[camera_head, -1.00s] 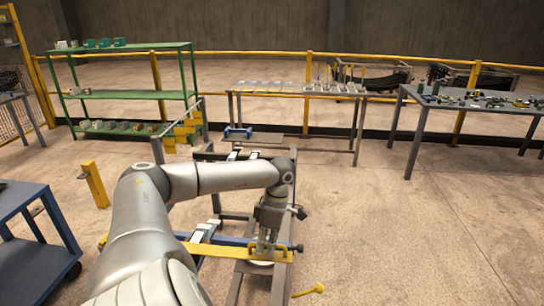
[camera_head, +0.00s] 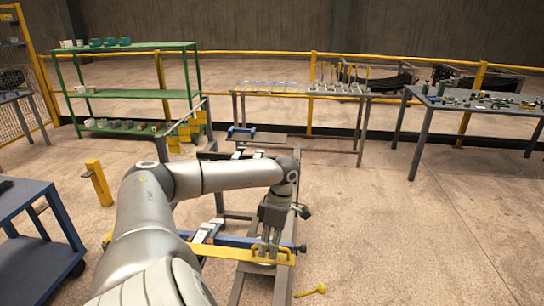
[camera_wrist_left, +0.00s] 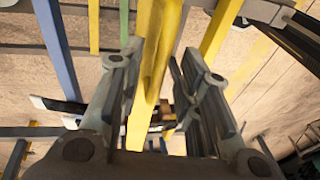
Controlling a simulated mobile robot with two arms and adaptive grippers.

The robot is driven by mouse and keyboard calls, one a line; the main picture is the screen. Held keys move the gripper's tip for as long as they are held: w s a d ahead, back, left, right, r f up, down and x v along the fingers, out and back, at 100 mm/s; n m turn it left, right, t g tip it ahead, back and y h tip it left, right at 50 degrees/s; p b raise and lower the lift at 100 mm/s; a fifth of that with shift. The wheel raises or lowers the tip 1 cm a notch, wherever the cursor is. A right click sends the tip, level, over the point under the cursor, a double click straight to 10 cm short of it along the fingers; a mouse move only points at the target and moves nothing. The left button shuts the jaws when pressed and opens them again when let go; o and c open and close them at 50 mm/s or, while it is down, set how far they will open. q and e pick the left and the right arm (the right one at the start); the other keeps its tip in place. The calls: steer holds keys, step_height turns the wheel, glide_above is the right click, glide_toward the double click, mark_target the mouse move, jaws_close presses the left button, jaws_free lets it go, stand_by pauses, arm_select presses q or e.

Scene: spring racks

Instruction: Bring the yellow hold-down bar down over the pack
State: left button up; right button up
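The yellow hold-down bar (camera_head: 222,253) lies across the right side of the dark rack frame. My left gripper (camera_head: 268,255) points down at the bar's right end. In the left wrist view, a yellow length (camera_wrist_left: 152,70) runs between the two fingers (camera_wrist_left: 155,105). The fingers stand apart, with a gap on the right side, so the gripper looks open around it. A small pale round part (camera_head: 262,264) shows under the bar below the gripper. I cannot clearly make out the pack; the bar and my arm hide that area. My right gripper is not in view.
A blue bar (camera_head: 238,241) lies just behind the yellow one. A yellow knobbed part (camera_head: 311,291) is at the front right. A blue cart (camera_head: 30,225) stands left, beside a yellow post (camera_head: 99,184).

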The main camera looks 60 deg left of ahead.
arm_select(q)
steer(key=v, duration=1.1)
steer(key=shift+r, duration=0.3)
